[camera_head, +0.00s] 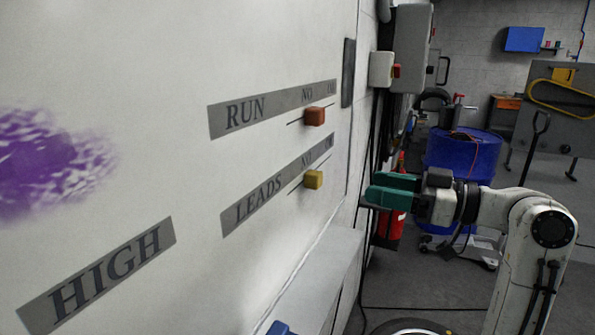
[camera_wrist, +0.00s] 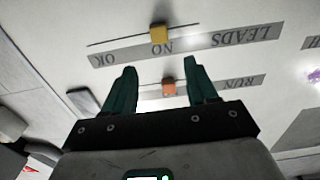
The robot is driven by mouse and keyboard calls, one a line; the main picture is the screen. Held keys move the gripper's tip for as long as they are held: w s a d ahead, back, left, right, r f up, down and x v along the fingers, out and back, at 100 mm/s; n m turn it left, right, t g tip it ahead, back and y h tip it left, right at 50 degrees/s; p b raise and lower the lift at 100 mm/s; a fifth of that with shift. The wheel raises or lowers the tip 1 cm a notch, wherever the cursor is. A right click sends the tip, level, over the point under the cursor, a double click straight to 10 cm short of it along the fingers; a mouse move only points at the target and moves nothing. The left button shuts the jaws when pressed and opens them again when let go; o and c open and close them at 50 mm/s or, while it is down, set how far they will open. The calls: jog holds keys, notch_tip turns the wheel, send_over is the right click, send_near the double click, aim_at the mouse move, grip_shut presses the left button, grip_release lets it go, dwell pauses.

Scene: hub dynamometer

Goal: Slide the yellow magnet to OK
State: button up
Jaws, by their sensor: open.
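The yellow magnet (camera_head: 314,179) sits on the whiteboard (camera_head: 190,55) on a thin line below the LEADS strip (camera_head: 262,197), under the word NO. The wrist view shows the board upside down, with the yellow magnet (camera_wrist: 158,33) beside NO and the word OK farther left on the LEADS strip (camera_wrist: 200,43). My gripper (camera_head: 385,188) has teal fingers and is to the right of the yellow magnet in the head view, apart from it. In the wrist view my gripper (camera_wrist: 160,66) is open and empty, and the yellow magnet appears beyond the fingertips.
An orange magnet (camera_head: 314,116) sits under NO on the RUN strip (camera_head: 255,112). A grey ledge (camera_head: 325,265) juts out below the board. A blue drum (camera_head: 465,160) stands behind my arm.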

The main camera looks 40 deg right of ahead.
aim_at(321, 175)
jog(key=p+x, duration=0.2)
jog(key=x, duration=0.9)
jog(key=shift+w+a, duration=0.1)
jog(key=shift+w, duration=0.2)
jog(key=shift+c, duration=0.4)
grip_shut()
